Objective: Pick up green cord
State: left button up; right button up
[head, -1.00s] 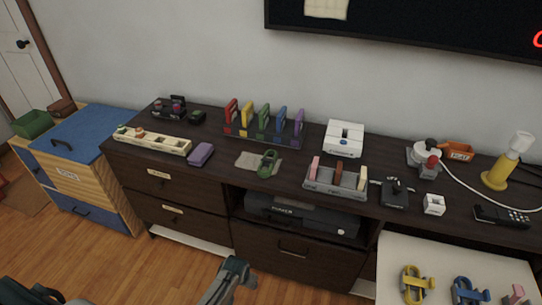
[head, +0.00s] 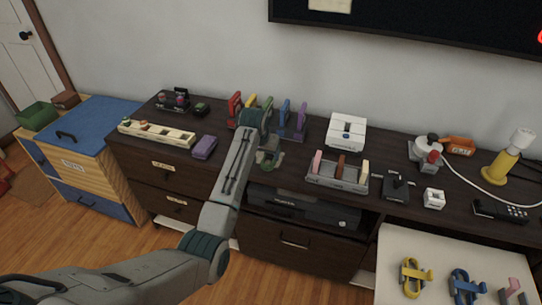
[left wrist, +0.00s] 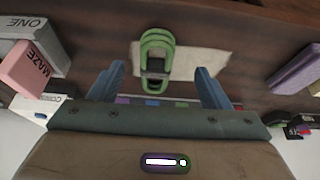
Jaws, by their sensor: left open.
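The green cord (head: 270,159), a bundled loop with a dark band round its middle, lies on a pale cloth on the dark cabinet top. In the left wrist view the cord (left wrist: 157,42) lies ahead, upside down to the head view, with the cloth (left wrist: 205,60) beneath it. My left gripper (head: 262,128) is above the cabinet just behind the cord, and its arm partly hides the cloth. In the left wrist view its two blue fingers stand open on either side of the cord's near end, with nothing held. My right gripper is not in view.
Behind stands a rack with coloured upright pieces (head: 301,120). A purple block (head: 204,146) lies left of the cord. A grey tray with upright blocks (head: 337,184) stands close on the right. The cabinet's front edge is near the cord.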

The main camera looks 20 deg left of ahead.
aim_at(267, 161)
pick_arm(q)
jog(key=shift+d+p+x, duration=0.2)
jog(key=shift+p+x, duration=0.2)
jog(key=shift+x, duration=2.65)
jog(key=shift+w, duration=0.1)
jog(key=shift+r, duration=0.1)
jog(key=c, duration=1.1)
